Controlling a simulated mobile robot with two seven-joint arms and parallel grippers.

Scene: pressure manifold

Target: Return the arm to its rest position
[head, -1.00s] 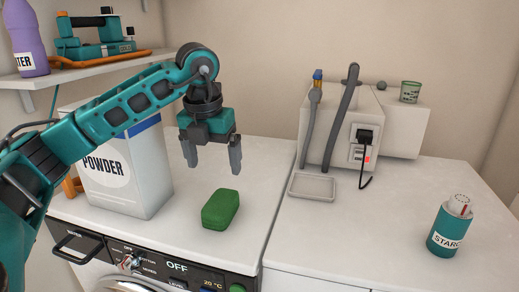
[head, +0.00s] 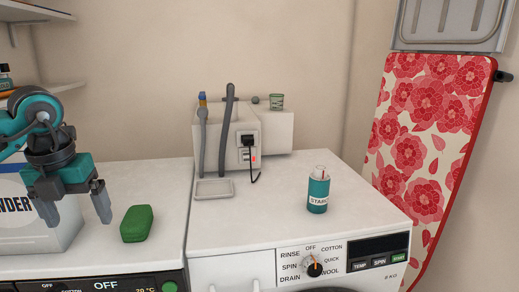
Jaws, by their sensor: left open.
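My left arm comes in from the left edge of the head view. My left gripper (head: 75,210) is open and empty. It hangs fingers down in front of the white powder box (head: 30,235), to the left of the green soap-like block (head: 137,223), and appears apart from it. The gripper and arm hide part of the box and its lettering. My right gripper is not in view.
A teal starch bottle (head: 318,190) stands on the right machine, behind its dial (head: 314,270). A grey tray (head: 214,189) lies before the white unit with hoses and a plug (head: 249,141). A flowered ironing board (head: 425,140) leans at the right.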

